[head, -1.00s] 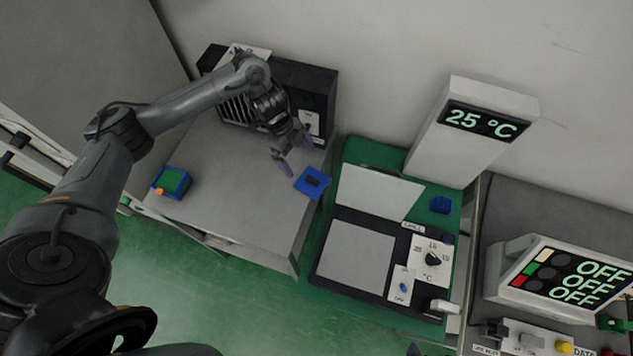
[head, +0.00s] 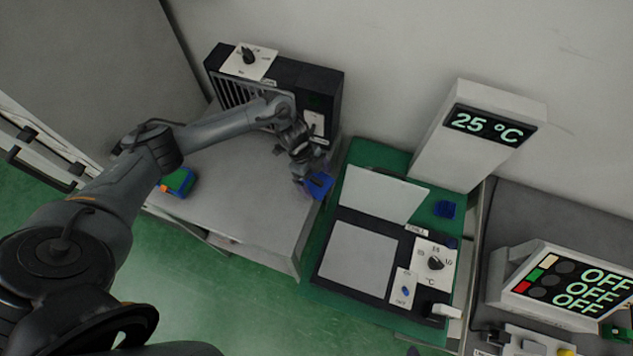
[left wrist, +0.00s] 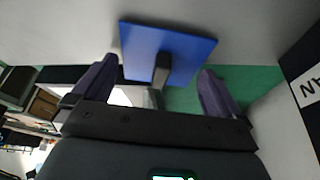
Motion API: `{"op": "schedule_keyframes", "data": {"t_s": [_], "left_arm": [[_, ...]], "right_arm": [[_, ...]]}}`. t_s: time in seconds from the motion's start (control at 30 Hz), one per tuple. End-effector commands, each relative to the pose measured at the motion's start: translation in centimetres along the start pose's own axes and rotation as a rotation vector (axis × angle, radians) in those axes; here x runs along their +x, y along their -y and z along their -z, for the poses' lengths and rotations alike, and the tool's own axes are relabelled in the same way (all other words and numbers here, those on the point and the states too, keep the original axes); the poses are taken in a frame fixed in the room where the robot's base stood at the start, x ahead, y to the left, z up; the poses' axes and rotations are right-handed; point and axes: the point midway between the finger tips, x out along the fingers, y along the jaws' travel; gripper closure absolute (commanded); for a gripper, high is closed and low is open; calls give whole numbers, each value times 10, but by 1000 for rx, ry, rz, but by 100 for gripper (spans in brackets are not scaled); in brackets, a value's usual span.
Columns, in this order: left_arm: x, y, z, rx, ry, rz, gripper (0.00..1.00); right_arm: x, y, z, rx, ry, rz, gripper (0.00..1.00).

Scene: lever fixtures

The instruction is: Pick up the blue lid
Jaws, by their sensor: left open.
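The blue lid (head: 320,186) lies near the right edge of the grey table, partly covered by my left gripper in the head view. In the left wrist view the blue lid (left wrist: 190,48) shows as a flat square with a dark upright handle (left wrist: 161,72). My left gripper (head: 306,180) is open over the lid. In the left wrist view its purple fingers (left wrist: 158,75) stand on either side of the handle, with gaps showing on both sides. My right gripper is not in view.
A blue box with a green inside (head: 179,181) sits at the table's left. A black vented unit (head: 325,88) stands behind the arm. To the right is a hotplate-like device (head: 360,255) with an open light panel (head: 383,195). The table's middle is clear.

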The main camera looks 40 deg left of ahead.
Motion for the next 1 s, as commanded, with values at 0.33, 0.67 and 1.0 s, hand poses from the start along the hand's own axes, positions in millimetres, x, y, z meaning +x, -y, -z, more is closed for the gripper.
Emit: {"op": "schedule_keyframes", "data": {"t_s": [0.33,0.67,1.0], "left_arm": [[2,0,0,0,0,0,12],[2,0,0,0,-1,1,37],[-25,1,11,2,-1,4,37]], "right_arm": [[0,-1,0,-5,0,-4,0],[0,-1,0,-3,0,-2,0],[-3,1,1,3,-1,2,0]]}}
